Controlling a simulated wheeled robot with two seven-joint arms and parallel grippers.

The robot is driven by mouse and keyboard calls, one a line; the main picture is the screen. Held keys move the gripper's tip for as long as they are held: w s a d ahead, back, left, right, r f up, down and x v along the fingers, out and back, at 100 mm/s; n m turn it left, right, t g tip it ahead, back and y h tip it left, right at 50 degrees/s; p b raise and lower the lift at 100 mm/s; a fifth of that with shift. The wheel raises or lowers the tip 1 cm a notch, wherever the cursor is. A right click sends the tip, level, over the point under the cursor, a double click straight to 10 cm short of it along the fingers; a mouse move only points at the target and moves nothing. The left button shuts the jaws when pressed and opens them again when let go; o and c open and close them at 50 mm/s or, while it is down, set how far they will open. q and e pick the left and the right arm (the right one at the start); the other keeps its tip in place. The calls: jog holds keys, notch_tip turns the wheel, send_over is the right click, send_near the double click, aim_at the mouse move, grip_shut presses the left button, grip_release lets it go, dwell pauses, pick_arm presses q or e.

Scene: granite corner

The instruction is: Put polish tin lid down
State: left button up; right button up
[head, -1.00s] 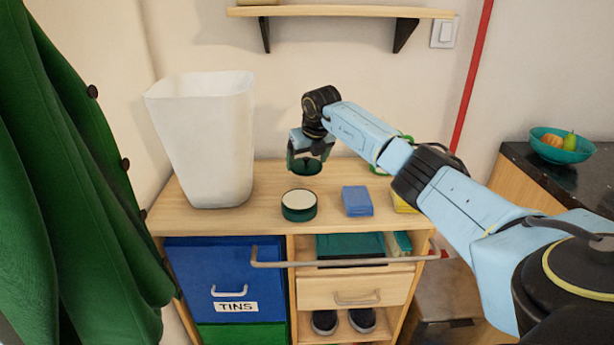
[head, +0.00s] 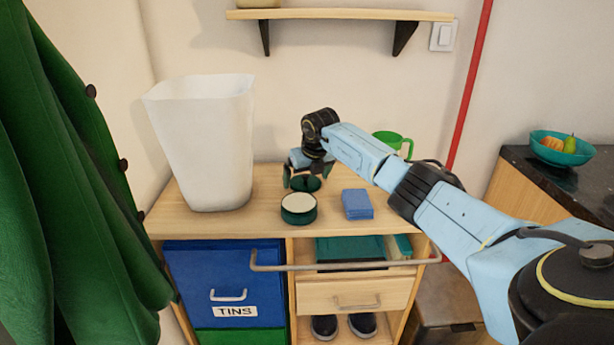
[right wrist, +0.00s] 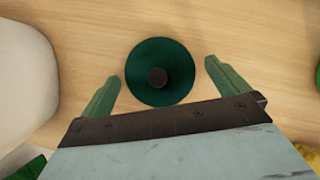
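The polish tin lid (head: 306,184) is a dark green disc, lying flat on the wooden cabinet top just behind the open tin. In the right wrist view the lid (right wrist: 160,71) shows its round dark knob upward. The polish tin (head: 298,209) is dark green with a pale cream top face. My right gripper (head: 307,176) is open above the lid, with a finger on either side. In the right wrist view wood shows between the lid and both fingers of the right gripper (right wrist: 165,85). My left gripper is not in view.
A tall white bin (head: 205,140) stands left of the lid. A folded blue cloth (head: 357,204) lies right of the tin. A green mug (head: 388,138) stands behind my right forearm. A rail (head: 340,266) runs along the cabinet front. A wall shelf (head: 340,15) hangs above.

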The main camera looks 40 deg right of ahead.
aim_at(307, 175)
jog(key=shift+r, duration=0.1)
jog(key=shift+r, duration=0.35)
jog(key=p+v, duration=0.1)
jog(key=v, duration=0.1)
jog(key=shift+s+r, duration=0.15)
jog(key=shift+r, duration=0.1)
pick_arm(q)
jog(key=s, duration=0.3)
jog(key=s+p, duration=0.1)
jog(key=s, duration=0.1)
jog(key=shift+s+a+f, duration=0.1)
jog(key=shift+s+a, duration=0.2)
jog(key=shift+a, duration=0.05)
pick_arm(e)
jog(key=v, duration=0.9)
